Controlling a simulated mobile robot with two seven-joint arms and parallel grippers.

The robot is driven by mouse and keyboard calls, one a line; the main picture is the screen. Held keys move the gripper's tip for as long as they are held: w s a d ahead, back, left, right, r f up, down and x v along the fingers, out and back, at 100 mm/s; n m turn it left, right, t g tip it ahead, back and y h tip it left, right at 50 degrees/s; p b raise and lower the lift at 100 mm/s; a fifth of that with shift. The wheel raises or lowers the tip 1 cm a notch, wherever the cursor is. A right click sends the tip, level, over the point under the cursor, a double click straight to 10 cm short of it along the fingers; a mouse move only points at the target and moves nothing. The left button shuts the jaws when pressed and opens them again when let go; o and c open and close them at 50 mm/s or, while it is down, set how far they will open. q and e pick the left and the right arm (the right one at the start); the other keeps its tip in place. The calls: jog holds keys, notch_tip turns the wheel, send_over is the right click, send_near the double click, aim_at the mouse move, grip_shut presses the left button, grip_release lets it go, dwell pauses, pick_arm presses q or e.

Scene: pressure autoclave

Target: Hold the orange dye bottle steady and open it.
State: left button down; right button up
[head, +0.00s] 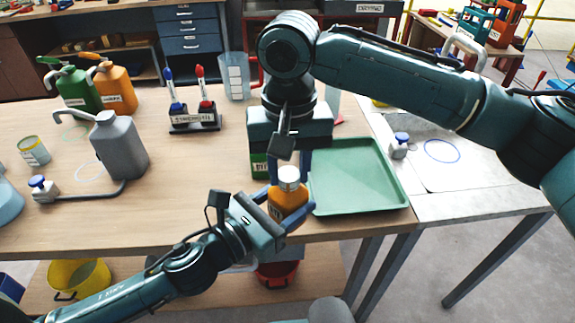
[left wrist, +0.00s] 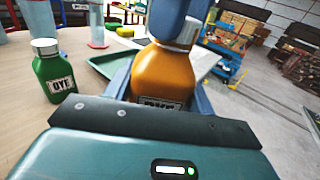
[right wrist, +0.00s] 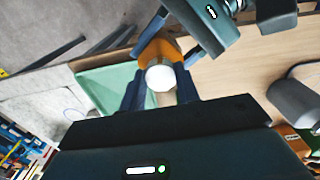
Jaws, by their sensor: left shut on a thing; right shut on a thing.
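The orange dye bottle (head: 287,203) is held upright or nearly so near the table's front edge, with a label reading DYE in the left wrist view (left wrist: 165,77). Its pale cap (head: 289,177) sits at the top of the bottle and also shows in the right wrist view (right wrist: 160,77). My left gripper (head: 284,208) is shut on the bottle's body from the front left, one finger on each side. My right gripper (head: 290,172) points down from above, shut on the cap. Its fingers partly hide the cap in the left wrist view.
A green tray (head: 390,203) lies just right of the bottle. A green dye bottle (left wrist: 52,72) stands behind it. A grey jug (head: 118,150), a pen stand (head: 195,120) and a green jug (head: 76,90) are to the left. The table's front middle-left is clear.

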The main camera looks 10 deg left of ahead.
jog(key=n, duration=0.4)
jog(key=shift+w, duration=0.1)
jog(key=n, duration=0.6)
jog(key=shift+n, duration=0.3)
jog(key=n, duration=0.4)
jog(key=shift+w+r, duration=0.1)
jog(key=n, duration=0.6)
jog(key=shift+w, duration=0.1)
jog(key=n, duration=0.6)
jog(key=shift+w+n, duration=0.1)
jog(key=shift+n, duration=0.3)
jog(key=n, duration=0.4)
jog(key=shift+a, duration=0.1)
jog(key=n, duration=0.8)
jog(key=shift+a+n, duration=0.1)
jog(key=shift+n, duration=0.2)
